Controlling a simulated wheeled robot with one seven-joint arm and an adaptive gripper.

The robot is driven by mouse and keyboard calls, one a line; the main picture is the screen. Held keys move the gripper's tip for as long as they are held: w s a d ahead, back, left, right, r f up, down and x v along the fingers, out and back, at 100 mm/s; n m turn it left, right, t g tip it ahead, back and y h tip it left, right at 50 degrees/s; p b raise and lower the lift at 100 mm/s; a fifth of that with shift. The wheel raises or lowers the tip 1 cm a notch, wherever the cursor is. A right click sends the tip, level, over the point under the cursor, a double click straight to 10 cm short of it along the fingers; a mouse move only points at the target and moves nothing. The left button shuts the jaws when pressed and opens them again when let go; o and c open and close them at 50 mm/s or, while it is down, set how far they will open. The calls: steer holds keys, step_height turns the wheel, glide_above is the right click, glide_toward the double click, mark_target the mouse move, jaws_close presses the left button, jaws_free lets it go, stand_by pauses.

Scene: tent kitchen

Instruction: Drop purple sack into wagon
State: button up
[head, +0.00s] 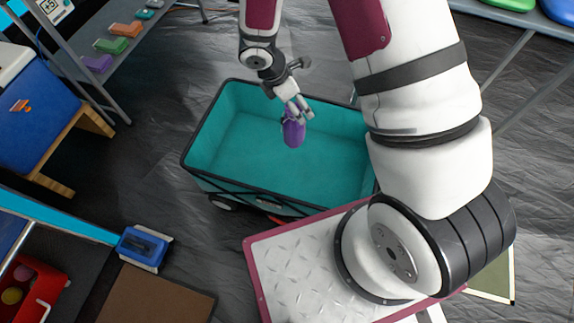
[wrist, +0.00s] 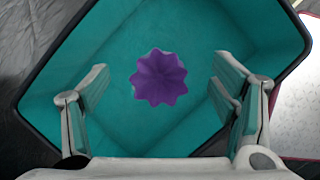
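The purple sack (head: 293,133) shows just below my gripper's fingertips, over the inside of the teal wagon (head: 235,140). In the wrist view the sack (wrist: 159,78) has a scalloped top and lies between the two fingers, with a clear gap on each side. My gripper (head: 299,110) is open above the wagon; its spread fingers also show in the wrist view (wrist: 161,72). The wagon (wrist: 115,45) fills most of that view, with its floor around the sack. I cannot tell whether the sack touches the floor.
A shelf at the upper left holds several colored sacks, among them a green one (head: 112,45) and a purple one (head: 97,63). A blue cooler (head: 35,125) stands at the left. A blue box (head: 143,248) sits at the lower left. The wagon floor around the sack is bare.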

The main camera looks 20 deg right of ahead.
steer(key=shift+r, duration=0.15)
steer(key=v, duration=1.1)
steer(key=shift+a+r, duration=0.25)
steer(key=shift+r, duration=0.05)
